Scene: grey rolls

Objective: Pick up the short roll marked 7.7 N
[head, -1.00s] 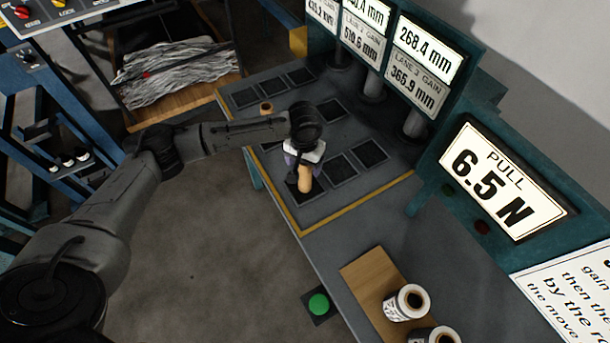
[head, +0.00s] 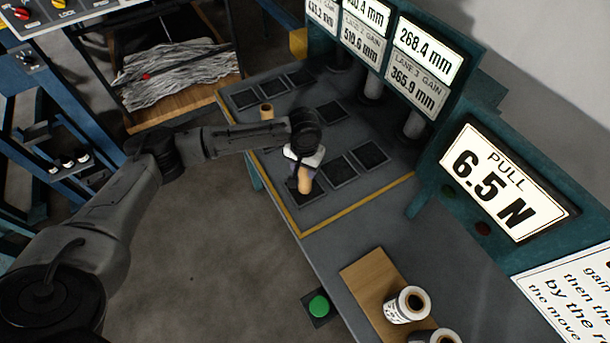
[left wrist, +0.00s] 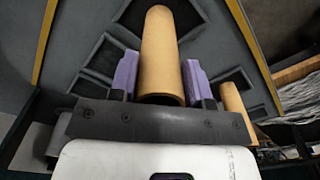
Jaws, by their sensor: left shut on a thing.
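My left gripper (head: 303,168) is over the dark square pads of the table. It is shut on a plain tan roll (head: 304,183). In the left wrist view the tan roll (left wrist: 161,55) sits between the two purple finger pads (left wrist: 160,82), and I see no marking on it. Two white rolls with dark print, one (head: 407,304) and another (head: 441,337) cut by the frame edge, stand on a wooden board; their print is too small to read. My right gripper is not in view.
A second tan roll (head: 267,111) stands on the table beyond my left forearm; it also shows in the left wrist view (left wrist: 236,104). A sign (head: 505,185) reads PULL 6.5 N. Lane displays (head: 428,60) stand behind the pads. A green button (head: 318,305) is at the front.

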